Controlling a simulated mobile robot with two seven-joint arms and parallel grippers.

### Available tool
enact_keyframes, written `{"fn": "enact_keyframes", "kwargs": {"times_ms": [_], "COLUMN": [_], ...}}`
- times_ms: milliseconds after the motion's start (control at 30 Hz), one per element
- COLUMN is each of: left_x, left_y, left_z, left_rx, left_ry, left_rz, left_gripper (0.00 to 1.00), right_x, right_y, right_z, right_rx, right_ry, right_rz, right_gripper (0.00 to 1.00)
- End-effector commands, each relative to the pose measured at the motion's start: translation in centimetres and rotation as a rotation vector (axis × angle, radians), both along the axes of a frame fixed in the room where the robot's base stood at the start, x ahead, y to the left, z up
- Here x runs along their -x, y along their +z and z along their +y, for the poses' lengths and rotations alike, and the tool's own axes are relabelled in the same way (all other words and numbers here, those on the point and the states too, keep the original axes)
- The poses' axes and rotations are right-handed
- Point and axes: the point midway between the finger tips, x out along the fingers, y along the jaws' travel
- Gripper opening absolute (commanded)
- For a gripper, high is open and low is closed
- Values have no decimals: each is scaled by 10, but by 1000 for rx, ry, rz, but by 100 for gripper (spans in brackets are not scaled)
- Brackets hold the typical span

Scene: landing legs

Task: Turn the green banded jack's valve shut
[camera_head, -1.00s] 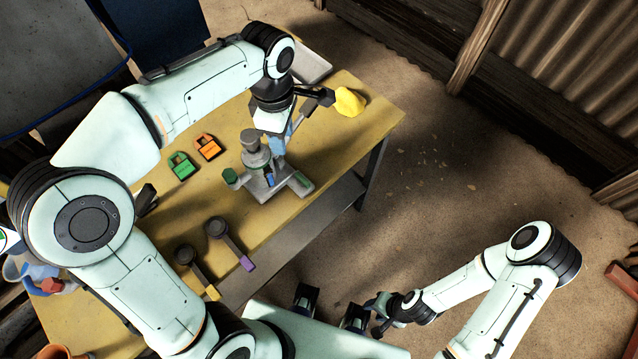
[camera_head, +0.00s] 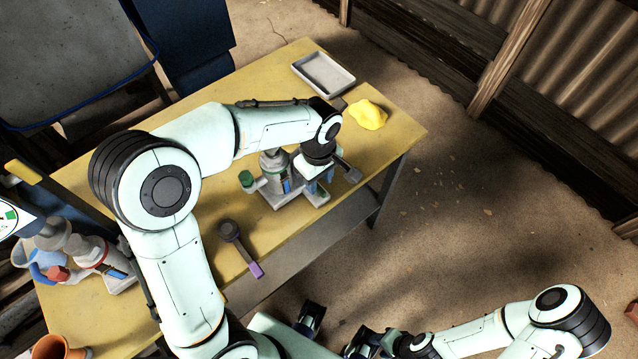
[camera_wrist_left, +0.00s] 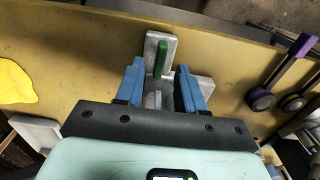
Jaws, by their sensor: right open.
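My left gripper (camera_head: 319,183) is over the right part of the jack. Its blue fingers (camera_wrist_left: 160,85) are apart, on either side of the base, with the green handle just beyond the tips in line with the gap. My right gripper (camera_head: 365,343) is low, away from the table.
A second jack (camera_head: 95,255) with a red band stands at the left. A purple-handled lever (camera_head: 240,247) lies in front of the green jack. A yellow lump (camera_head: 367,114) and grey tray (camera_head: 324,73) lie behind it, on the yellow table (camera_head: 395,135).

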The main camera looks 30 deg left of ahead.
Motion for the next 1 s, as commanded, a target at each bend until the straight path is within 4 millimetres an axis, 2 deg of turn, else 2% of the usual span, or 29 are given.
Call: {"fn": "enact_keyframes", "kwargs": {"times_ms": [33,200,533,633,667,1000], "left_x": [0,0,0,0,0,0], "left_y": [-8,-22,-24,-24,-24,-24], "left_z": [0,0,0,0,0,0], "left_rx": [-1,0,0,0,0,0], "left_ry": [0,0,1,1,1,-21], "left_rz": [3,1,-1,-1,-1,-1], "left_gripper": [38,38,38,6,0,0], "right_x": [1,1,1,1,1,1], "right_y": [-1,-3,-3,-3,-3,-3], "right_z": [0,0,0,0,0,0], "right_rx": [0,0,0,0,0,0], "right_ry": [0,0,0,0,0,0], "right_rz": [1,1,1,1,1,1], "right_gripper": [43,43,43,43,43,43]}}
